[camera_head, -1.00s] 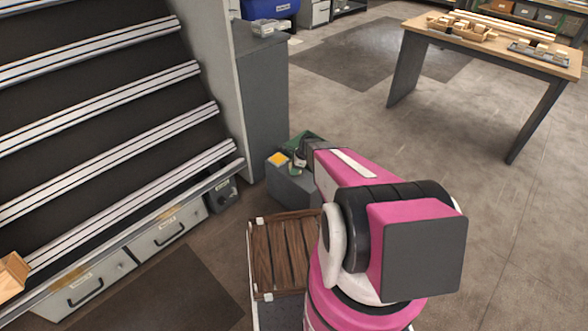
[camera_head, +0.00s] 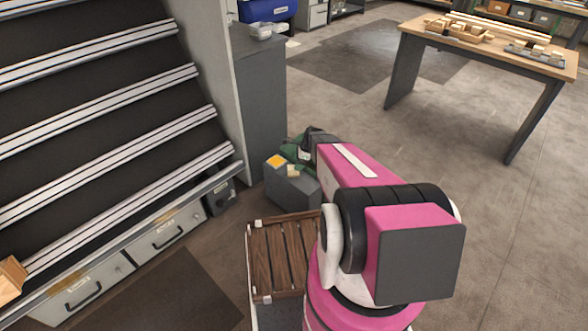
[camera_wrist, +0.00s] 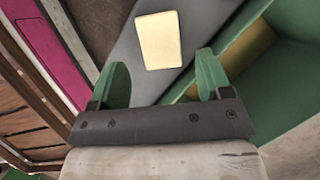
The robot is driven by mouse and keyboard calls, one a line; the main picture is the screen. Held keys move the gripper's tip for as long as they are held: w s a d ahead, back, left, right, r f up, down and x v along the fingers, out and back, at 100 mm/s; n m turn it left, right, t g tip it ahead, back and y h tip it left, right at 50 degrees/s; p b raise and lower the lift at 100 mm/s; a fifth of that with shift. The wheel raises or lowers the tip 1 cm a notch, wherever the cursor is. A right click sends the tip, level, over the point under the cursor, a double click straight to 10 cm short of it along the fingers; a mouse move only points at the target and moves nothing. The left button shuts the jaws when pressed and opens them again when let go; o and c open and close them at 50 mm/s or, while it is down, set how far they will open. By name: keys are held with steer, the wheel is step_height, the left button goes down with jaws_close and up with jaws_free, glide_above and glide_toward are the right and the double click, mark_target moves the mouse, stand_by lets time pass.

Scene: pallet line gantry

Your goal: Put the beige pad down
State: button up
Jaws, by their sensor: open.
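The beige pad (camera_wrist: 159,40) lies flat on a grey surface in the wrist view, just beyond my fingertips. In the head view the beige pad (camera_head: 293,171) sits on top of a dark grey box (camera_head: 290,190), beside a yellow-orange square (camera_head: 276,161). My gripper (camera_wrist: 162,74) is open, its two green fingers apart with nothing between them. The pad is clear of both fingers. In the head view my gripper is mostly hidden behind my pink arm.
A green bin (camera_wrist: 285,80) with a tan piece inside stands right of the grey surface in the wrist view. A slatted wooden pallet (camera_head: 281,255) is in front of the grey box. A sloped rack (camera_head: 100,110) fills the left. The floor to the right is open, with a wooden table (camera_head: 490,45) farther back.

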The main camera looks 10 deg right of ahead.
steer(key=s+a+r+n+h, duration=0.2)
steer(key=s+r+n+h, duration=0.2)
steer(key=s+r+n, duration=1.5)
step_height(320, 180, up, 2)
steer(key=shift+s+r+n+g+h, duration=0.15)
steer(key=shift+s+n+g+h, duration=0.2)
steer(key=shift+s, duration=0.6)
